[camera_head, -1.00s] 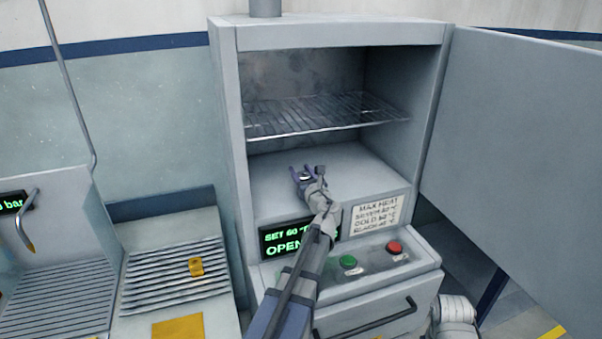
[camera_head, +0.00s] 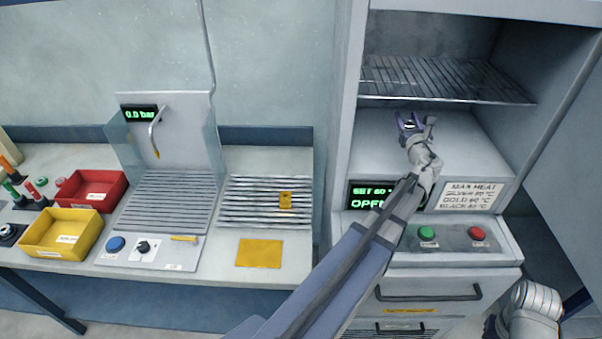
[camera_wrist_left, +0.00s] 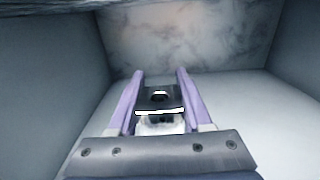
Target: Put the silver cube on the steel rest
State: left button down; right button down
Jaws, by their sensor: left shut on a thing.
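My left gripper (camera_head: 409,126) is inside the open oven, above its floor and below the wire shelf. In the head view the cube is small and partly hidden between the fingers. A slatted metal rest (camera_head: 240,217) lies on the bench left of the oven, with a small gold cube (camera_head: 286,201) on its right part. The rest's left part is bare. My right gripper is out of view.
The oven (camera_head: 345,150) has its door (camera_head: 570,130) swung open to the right. A wire shelf (camera_head: 440,80) hangs above my gripper. Left of the rest stand a blow-off station (camera_head: 165,203) with clear side panels, a yellow bin (camera_head: 62,235) and a red bin (camera_head: 92,188).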

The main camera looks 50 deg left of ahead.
aim_at(246, 204)
jog(key=k+z, duration=0.2)
jog(key=z, duration=0.15)
jog(key=k+z, duration=0.3)
jog(key=k+j+z, duration=0.15)
jog(key=k+z, duration=0.2)
jog(key=k+j+z, duration=0.1)
jog(key=k+z, duration=0.15)
jog(key=z, duration=0.15)
jog(key=k+j+u, duration=0.1)
jog(key=k+u, duration=0.25)
jog(key=k+j+u, duration=0.1)
jog(key=u, duration=0.6)
jog(key=k+j+u, duration=0.1)
jog(key=u, duration=0.2)
jog(key=j, duration=0.1)
